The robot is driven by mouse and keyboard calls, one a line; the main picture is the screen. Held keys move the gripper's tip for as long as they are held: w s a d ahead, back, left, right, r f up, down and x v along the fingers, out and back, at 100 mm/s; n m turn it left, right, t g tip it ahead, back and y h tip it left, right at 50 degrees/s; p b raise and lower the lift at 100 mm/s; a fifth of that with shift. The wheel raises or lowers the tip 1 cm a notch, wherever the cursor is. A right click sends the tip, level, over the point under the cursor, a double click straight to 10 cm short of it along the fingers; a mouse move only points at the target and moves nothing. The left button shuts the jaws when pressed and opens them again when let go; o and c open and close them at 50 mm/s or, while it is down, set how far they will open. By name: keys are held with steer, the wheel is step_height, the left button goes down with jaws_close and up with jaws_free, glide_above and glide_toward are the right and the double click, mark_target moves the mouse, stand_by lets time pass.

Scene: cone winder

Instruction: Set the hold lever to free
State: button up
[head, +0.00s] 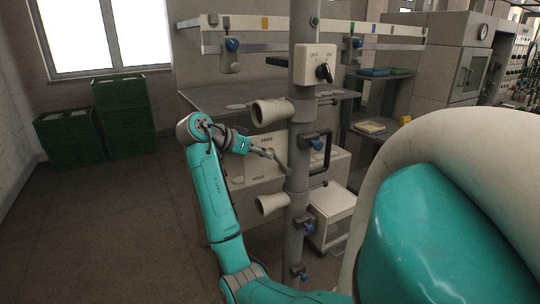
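A pale panel (247,181) behind the grey post carries small lettering at its top and bottom; the upper word looks like FREE and the lower like HOLD. My gripper (274,158) is in front of this panel, just left of the post, pointing right and slightly down. A thin pale piece shows at its tip, and I cannot tell whether this is a finger or the hold lever. The lever itself is not clearly visible, so its setting and any contact with my gripper cannot be told. The finger opening is too small to read.
The grey post (298,180) stands close to my gripper, with cream cones (271,112) (272,204) left of it and a black loop handle (327,158) right of it. A switch box (315,65) with a black knob is above. Green crates (122,115) stand far left; floor there is clear.

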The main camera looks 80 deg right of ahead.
steer(key=shift+w+a+r, duration=0.15)
steer(key=shift+a, duration=0.05)
steer(key=c, duration=0.4)
steer(key=shift+w+a+f+n, duration=0.1)
steer(key=shift+f+n, duration=0.15)
steer(key=shift+n, duration=0.05)
jaws_close()
steer(key=w+a+f+n+t+h, duration=0.3)
steer(key=a+n+h, duration=0.35)
steer(key=n, duration=0.75)
steer(key=w+a+f+n+t+h, duration=0.1)
steer(key=a+f+n+t+h, duration=0.35)
steer(key=n, duration=0.85)
steer(key=shift+s+d+r+g+h, duration=0.4)
steer(key=shift+s+d+r, duration=0.35)
steer(key=shift+d, duration=1)
steer(key=shift+s+d+r+g+h, duration=0.25)
steer(key=shift+s+d+r+h, duration=0.5)
steer(key=shift+d, duration=1)
steer(key=shift+s+d+r+g+h, duration=0.3)
steer(key=shift+s+d+r, duration=0.45)
steer(key=shift+d, duration=1)
